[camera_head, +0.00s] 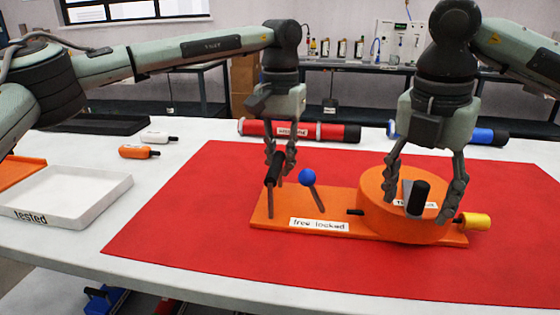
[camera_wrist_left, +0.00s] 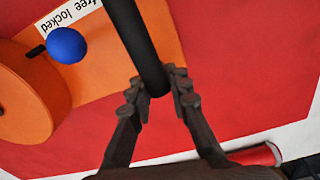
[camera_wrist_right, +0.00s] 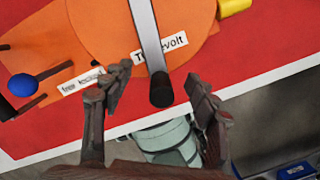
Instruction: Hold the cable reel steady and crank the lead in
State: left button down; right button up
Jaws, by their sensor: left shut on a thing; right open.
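The cable reel is an orange drum (camera_head: 385,222) on a flat orange base (camera_head: 270,232), lying on a red mat. My left gripper (camera_head: 275,163) is shut on the upright black handle (camera_head: 272,172) at the base's left end; the handle also shows between its fingers in the left wrist view (camera_wrist_left: 150,70). The crank has a grey arm (camera_wrist_right: 147,35) and a black knob (camera_head: 419,198) over the drum. My right gripper (camera_wrist_right: 158,82) is open, its fingers apart on either side of the knob. A blue-ball lever (camera_head: 307,178) stands by the "free locked" label. A yellow end piece (camera_head: 476,221) sticks out right of the drum.
A red cylinder (camera_head: 330,132) and a blue cylinder (camera_head: 480,136) lie behind the mat. A white tray marked "tested" (camera_head: 105,205) stands at left, near an orange piece (camera_head: 135,152) and a white piece (camera_head: 155,137). The mat's front is clear.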

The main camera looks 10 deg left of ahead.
pick_arm(q)
jog(key=shift+f, duration=0.15)
jog(key=shift+a, duration=0.15)
pick_arm(e)
jog(key=shift+s+a+r, duration=0.1)
jog(key=shift+s+r, duration=0.05)
jog(key=shift+r, duration=1.05)
jog(key=shift+s+a+r, duration=0.1)
jog(key=shift+s+r, duration=0.05)
jog(key=shift+r, duration=1)
jog(key=shift+s+r, duration=0.15)
jog(key=shift+r, duration=1.05)
pick_arm(q)
jog(key=c, duration=1.4)
grip_release()
jog(key=shift+o, duration=0.3)
